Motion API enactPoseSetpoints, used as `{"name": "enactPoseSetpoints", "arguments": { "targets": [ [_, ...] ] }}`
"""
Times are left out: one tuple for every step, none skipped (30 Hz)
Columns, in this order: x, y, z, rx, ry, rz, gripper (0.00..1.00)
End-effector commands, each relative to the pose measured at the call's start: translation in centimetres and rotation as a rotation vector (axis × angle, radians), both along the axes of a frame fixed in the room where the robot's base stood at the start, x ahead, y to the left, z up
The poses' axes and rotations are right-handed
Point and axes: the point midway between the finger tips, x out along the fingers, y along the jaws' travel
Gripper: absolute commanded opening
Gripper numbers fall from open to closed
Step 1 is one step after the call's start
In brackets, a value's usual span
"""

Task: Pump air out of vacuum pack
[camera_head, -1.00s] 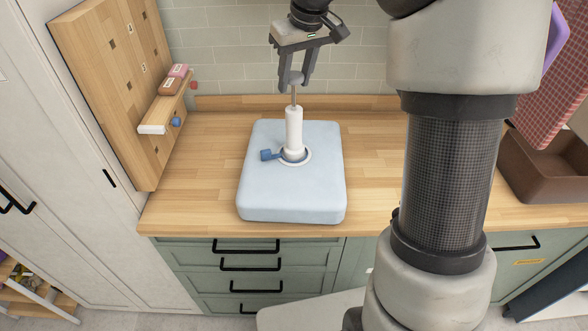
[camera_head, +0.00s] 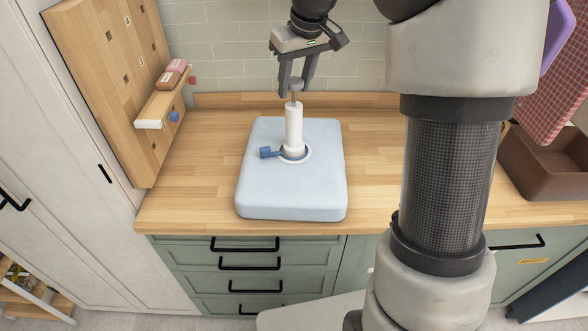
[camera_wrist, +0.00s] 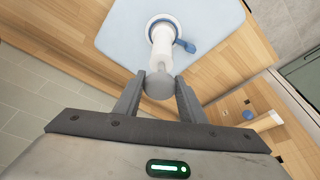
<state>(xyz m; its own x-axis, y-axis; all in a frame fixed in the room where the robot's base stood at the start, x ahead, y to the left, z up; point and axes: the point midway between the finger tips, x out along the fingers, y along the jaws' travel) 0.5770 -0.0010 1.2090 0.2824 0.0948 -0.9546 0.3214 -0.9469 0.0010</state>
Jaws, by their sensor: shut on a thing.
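The vacuum pack (camera_head: 280,190) is a puffy light blue bag lying on the wooden counter. A white hand pump (camera_head: 294,127) stands upright on its round valve (camera_head: 307,154). A blue cap (camera_head: 267,153) sticks out to the left of the valve. My gripper (camera_head: 296,88) is above the pump, shut on the grey pump handle (camera_head: 296,86). In the wrist view, the handle's round end (camera_wrist: 159,86) sits between the fingertips of my gripper (camera_wrist: 158,88), with the white pump (camera_wrist: 162,45) and the pack (camera_wrist: 120,35) beyond. Little of the handle's rod shows above the pump body.
A wooden pegboard (camera_head: 100,80) with a small shelf (camera_head: 160,105) stands at the left. A brown bin (camera_head: 550,165) is at the right, below a red checked towel (camera_head: 550,115). The counter (camera_head: 185,190) around the pack is clear.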

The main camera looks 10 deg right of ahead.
Motion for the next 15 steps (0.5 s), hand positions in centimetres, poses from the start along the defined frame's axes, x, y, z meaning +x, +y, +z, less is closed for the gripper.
{"name": "enactPoseSetpoints", "arguments": {
  "targets": [
    [-0.1,0.0,-0.7,0.000,0.005,0.001,0.19],
    [-0.1,0.0,-0.9,0.000,0.005,0.001,0.19],
    [-0.1,0.0,-1.2,0.000,0.005,0.001,0.19],
    [-0.1,0.0,-1.4,0.000,0.005,0.001,0.19],
    [-0.1,0.0,-1.5,0.000,0.005,0.001,0.19],
    [-0.1,0.0,-1.8,0.000,0.005,0.001,0.19],
    [-0.1,0.0,-2.0,0.000,0.005,0.001,0.19],
    [-0.1,0.0,-2.1,0.000,0.005,0.001,0.19],
    [-0.1,0.0,-2.4,0.000,0.005,0.001,0.19],
    [-0.1,0.0,-2.6,0.000,0.005,0.001,0.19],
    [-0.1,0.0,-2.8,0.000,0.005,0.001,0.19],
    [-0.1,0.0,-2.8,0.000,0.005,0.001,0.19],
    [-0.1,0.0,-2.6,0.000,0.005,0.001,0.19],
    [-0.1,0.0,-2.5,0.000,0.005,0.001,0.19],
    [-0.1,0.0,-2.5,0.000,0.006,0.001,0.19]
  ]
}}
